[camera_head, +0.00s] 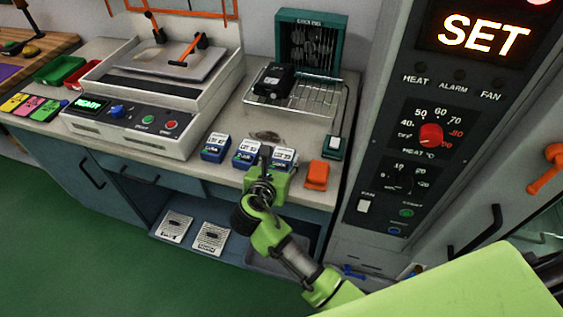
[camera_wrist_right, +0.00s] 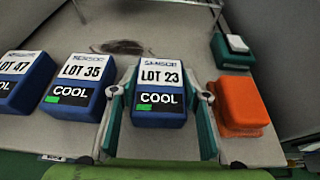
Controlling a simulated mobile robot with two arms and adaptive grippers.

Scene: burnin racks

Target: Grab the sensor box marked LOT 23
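The sensor box marked LOT 23 (camera_wrist_right: 160,92) is blue with a white label and a dark COOL display with a green bar. It stands on the bench at the right end of a row of similar boxes; it also shows in the head view (camera_head: 284,158). My right gripper (camera_head: 271,166) is at the box, its fingers on either side of it in the wrist view. A narrow gap shows at the right finger; contact on the left is unclear. The gripper looks open around the box. My left gripper is not in view.
The LOT 35 box (camera_wrist_right: 77,88) stands close left of LOT 23, with the LOT 47 box (camera_wrist_right: 20,82) beyond it. An orange block (camera_wrist_right: 240,105) stands close on the right. A wire rack (camera_head: 298,92) is behind, and the oven panel (camera_head: 420,150) rises at right.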

